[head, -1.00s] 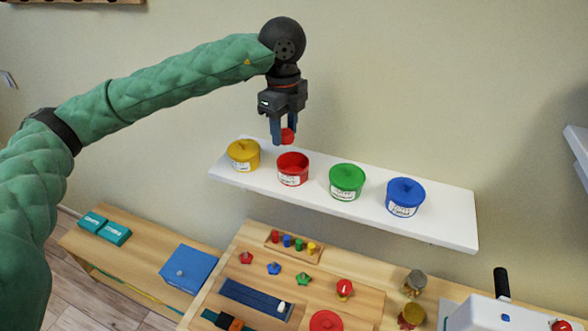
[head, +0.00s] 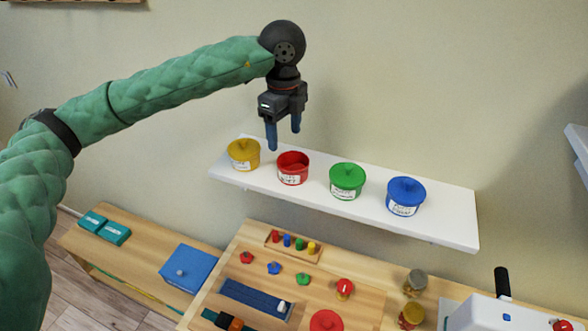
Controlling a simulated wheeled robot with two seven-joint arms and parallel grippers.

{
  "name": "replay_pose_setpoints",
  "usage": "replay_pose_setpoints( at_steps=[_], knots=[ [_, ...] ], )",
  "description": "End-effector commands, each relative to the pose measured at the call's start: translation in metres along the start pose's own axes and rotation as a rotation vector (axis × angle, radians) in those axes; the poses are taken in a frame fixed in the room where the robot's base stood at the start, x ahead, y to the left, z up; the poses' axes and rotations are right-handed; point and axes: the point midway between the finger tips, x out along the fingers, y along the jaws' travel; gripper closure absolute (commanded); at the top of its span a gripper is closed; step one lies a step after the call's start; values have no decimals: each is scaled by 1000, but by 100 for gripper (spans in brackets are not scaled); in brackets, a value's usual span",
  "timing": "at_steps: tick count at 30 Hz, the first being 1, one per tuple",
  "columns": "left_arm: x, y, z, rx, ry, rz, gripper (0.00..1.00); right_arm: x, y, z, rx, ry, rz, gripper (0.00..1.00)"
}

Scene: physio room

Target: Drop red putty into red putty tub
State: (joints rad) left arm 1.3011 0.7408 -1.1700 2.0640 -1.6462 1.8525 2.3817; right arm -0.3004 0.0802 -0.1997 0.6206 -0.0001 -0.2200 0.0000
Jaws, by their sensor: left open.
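The red putty tub (head: 293,179) stands without a lid on the white wall shelf, between the yellow tub and the green tub. A lump of red putty (head: 292,162) shows inside it, hard to tell from the tub's red inner wall. My left gripper (head: 283,138) is above the tub, with its blue fingers spread and nothing between them. Its fingertips are a little above the rim. My right gripper is not in the picture.
Below is a wooden table with pegs, knobs and a blue box (head: 189,270). The air above the shelf's right part is free.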

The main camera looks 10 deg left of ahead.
Motion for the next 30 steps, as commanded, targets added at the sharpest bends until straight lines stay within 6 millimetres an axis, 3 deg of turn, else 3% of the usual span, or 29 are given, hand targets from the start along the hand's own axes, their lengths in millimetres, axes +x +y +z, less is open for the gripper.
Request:
replay_pose_setpoints(
  at_steps=[6,15,21,30],
  knots=[
    [-25,-1,0,-1,-2,-4,35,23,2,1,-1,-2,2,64],
    [-62,0,0,1,-1,-1,35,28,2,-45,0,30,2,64],
    [-71,0,0,0,-1,-1,35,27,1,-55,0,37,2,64],
    [-72,0,0,0,-1,0,35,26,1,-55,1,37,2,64]
  ],
)
